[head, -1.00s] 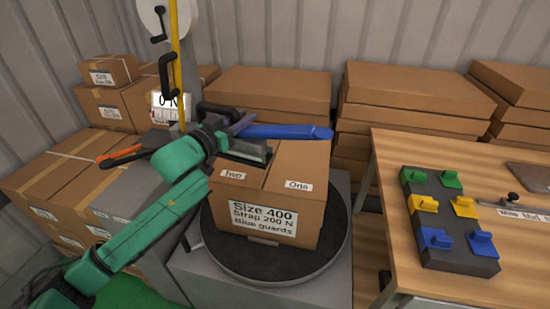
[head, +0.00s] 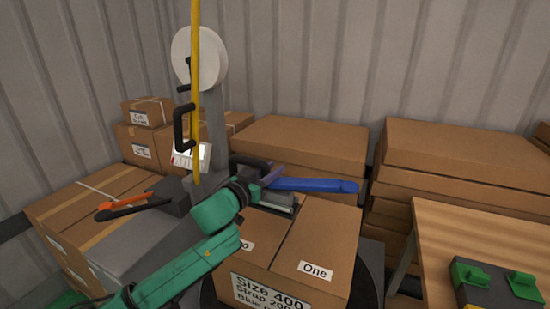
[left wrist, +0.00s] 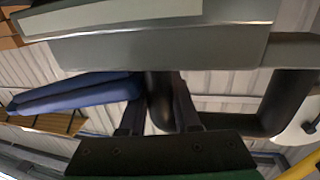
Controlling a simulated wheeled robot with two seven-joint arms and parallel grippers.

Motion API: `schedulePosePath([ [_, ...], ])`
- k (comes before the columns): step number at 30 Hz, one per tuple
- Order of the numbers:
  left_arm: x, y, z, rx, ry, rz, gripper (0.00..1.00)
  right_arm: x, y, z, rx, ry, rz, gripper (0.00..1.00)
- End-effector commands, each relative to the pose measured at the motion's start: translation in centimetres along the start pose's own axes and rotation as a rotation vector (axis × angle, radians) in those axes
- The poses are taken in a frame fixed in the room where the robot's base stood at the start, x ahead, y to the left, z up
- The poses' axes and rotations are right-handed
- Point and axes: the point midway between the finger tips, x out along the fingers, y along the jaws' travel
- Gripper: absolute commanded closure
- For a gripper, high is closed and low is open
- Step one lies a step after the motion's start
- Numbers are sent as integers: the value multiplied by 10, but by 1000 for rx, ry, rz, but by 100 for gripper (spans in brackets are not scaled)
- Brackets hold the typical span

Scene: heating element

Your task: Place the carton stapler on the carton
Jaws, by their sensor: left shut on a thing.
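The carton stapler, with a long blue handle (head: 315,185) and a grey metal body (head: 272,200), is in my left gripper (head: 257,184). In the head view it overlaps the back left part of the top of the carton (head: 325,240); whether it touches cannot be told. The left wrist view shows the blue handle (left wrist: 75,93), the grey body (left wrist: 160,45) and a black loop grip, with my left gripper's dark fingers (left wrist: 158,105) closed around the black grip. The carton is closed, labelled "Size 400", and sits on a dark turntable (head: 368,285). My right gripper is not in view.
A strapping stand with a white reel (head: 198,58) and a yellow strap (head: 195,110) rises behind my left arm. An orange-handled tool (head: 125,207) lies left. Stacked cartons (head: 300,145) stand behind. A wooden table (head: 470,235) with a guard holder (head: 490,293) is at right.

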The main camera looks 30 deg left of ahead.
Motion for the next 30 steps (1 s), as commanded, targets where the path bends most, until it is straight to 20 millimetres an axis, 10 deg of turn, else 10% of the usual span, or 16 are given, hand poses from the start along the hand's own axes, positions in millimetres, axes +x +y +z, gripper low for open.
schedulePosePath([
  [15, 0, 0, 90, 0, 7, 0, 100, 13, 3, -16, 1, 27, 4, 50],
  [23, 0, 0, 95, 3, 8, 2, 100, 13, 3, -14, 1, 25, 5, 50],
  [24, 0, 0, 100, 0, -1, 0, 62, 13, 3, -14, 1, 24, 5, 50],
  [26, 0, 0, 99, 0, 0, 0, 39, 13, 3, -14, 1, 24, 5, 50],
  [30, 0, 0, 99, 0, 0, 0, 39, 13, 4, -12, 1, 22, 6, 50],
])
